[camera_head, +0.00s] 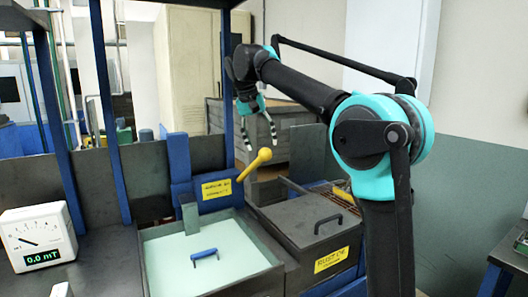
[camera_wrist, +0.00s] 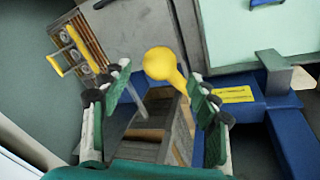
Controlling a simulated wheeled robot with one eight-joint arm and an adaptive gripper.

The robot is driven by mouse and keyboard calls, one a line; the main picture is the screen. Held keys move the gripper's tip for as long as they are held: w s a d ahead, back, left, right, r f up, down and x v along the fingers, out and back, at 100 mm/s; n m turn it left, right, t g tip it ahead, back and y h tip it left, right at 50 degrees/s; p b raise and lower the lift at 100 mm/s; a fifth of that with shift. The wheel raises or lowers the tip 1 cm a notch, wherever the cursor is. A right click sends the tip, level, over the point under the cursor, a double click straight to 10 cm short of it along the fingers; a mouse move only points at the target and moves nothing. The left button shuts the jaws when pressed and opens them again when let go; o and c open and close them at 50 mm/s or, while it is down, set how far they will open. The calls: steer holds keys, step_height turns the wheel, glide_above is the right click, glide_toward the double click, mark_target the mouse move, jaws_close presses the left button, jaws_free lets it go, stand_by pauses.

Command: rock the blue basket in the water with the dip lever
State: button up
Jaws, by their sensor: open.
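The dip lever has a yellow ball knob (camera_head: 264,155) on a short yellow stem, tilted up to the right beside the blue post of the tank. In the wrist view the knob (camera_wrist: 160,63) shows between the finger tips. My gripper (camera_head: 260,135) is open and empty, above the knob with a small gap; it also fills the lower wrist view (camera_wrist: 158,82). The water tank (camera_head: 276,262) holds pale green water. A blue handle (camera_head: 205,254) shows at the water, apparently of the blue basket; the rest of the basket cannot be made out.
A dark lidded box (camera_head: 290,222) with a black handle and yellow label stands right of the tank. A white meter (camera_head: 38,238) reading 0.0 mT stands at the left. Blue frame posts (camera_head: 108,110) rise behind the bench.

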steer(key=v, duration=0.7)
steer(key=shift+d, duration=0.1)
